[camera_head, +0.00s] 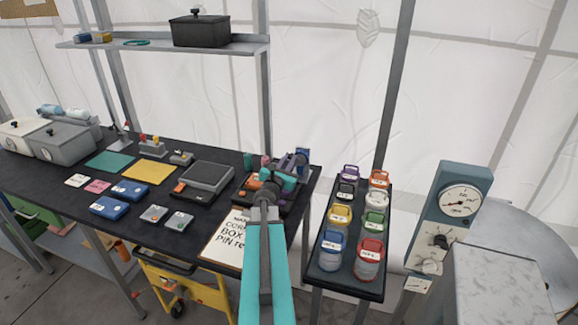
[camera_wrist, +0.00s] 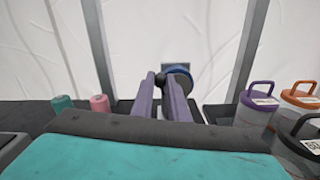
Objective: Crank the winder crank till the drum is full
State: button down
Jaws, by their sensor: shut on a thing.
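The winder stands at the right end of the dark bench. In the wrist view it shows as a blue round drum (camera_wrist: 179,72) on a grey mount, just beyond my fingers. My gripper (camera_wrist: 161,84) has two purple fingers shut on a small dark knob (camera_wrist: 160,79), seemingly the crank's handle. In the head view my gripper (camera_head: 299,161) is at the bench's right end, and my teal arm hides much of the winder. I cannot tell how full the drum is.
A teal spool (camera_wrist: 62,103) and a pink spool (camera_wrist: 99,103) stand left of the fingers. A narrow stand (camera_head: 350,283) with several lidded jars is to the right. A gauge panel (camera_head: 455,205) stands farther right. A paper sign (camera_head: 226,242) lies at the bench front.

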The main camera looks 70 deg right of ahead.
jog(key=shift+s+r+m+b, duration=0.1)
jog(key=shift+s+m+b, duration=0.1)
jog(key=shift+m+b, duration=0.8)
jog(key=shift+s+r+m+b, duration=0.15)
jog(key=shift+m+b, duration=0.25)
jog(key=shift+b, duration=1.1)
jog(key=shift+r+m+b, duration=0.1)
jog(key=shift+m+b, duration=0.2)
jog(key=c, duration=1.7)
grip_release()
jog(key=shift+a, duration=0.1)
